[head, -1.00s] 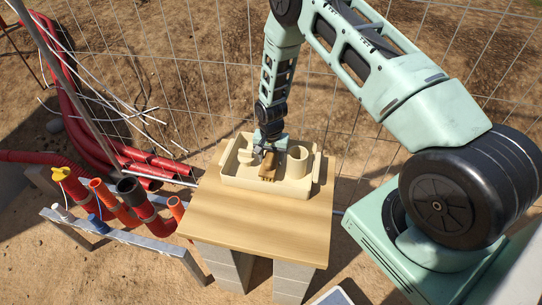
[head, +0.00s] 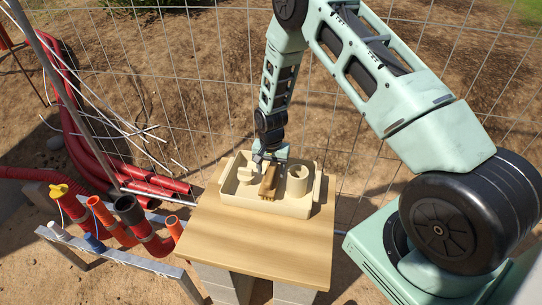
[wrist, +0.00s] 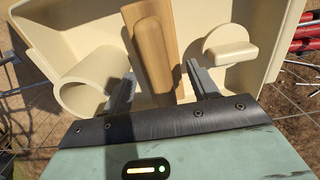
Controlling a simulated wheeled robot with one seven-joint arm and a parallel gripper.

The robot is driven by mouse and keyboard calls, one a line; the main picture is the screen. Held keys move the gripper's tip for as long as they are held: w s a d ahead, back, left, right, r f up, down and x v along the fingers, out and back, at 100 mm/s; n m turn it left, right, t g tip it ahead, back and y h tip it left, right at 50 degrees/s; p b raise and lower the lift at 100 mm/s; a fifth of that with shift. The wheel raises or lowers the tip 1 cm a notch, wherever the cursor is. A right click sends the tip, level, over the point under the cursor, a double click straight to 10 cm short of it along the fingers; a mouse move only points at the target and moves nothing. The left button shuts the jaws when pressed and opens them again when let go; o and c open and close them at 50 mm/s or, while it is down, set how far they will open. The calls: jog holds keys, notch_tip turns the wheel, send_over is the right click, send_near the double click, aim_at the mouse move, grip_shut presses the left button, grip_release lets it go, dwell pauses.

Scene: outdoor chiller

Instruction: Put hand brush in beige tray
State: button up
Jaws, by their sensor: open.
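The hand brush (head: 268,184), with a wooden handle, is inside the beige tray (head: 262,206), its handle leaning against the tray's far side. In the wrist view the brush handle (wrist: 153,42) runs between my two fingers, with gaps on both sides. My gripper (head: 264,158) is over the back part of the tray; in the wrist view my gripper (wrist: 160,88) is open and holds nothing. The brush's lower end is hidden in the wrist view.
A beige cup (head: 297,179) and another beige piece (head: 245,174) are in the tray beside the brush. The tray stands on a wooden table (head: 245,238) with a clear front. A wire fence rises behind; red pipes (head: 150,235) stand at the left.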

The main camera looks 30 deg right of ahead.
notch_tip(320, 180, up, 8)
jog(key=shift+r+b, duration=0.1)
jog(key=shift+b, duration=0.75)
jog(key=s+a+r+n+y, duration=0.1)
jog(key=s+a+r+n, duration=0.65)
jog(key=a+r, duration=0.6)
jog(key=s+a+r+n, duration=0.2)
jog(key=s+n, duration=0.1)
jog(key=s, duration=0.4)
jog(key=s+a+r+n, duration=0.2)
jog(key=s+a+n, duration=0.1)
jog(key=s, duration=0.5)
jog(key=s+a+r+n, duration=0.2)
jog(key=s+r+n, duration=0.1)
jog(key=s, duration=0.5)
jog(key=shift+s+a, duration=0.2)
jog(key=shift+a, duration=0.2)
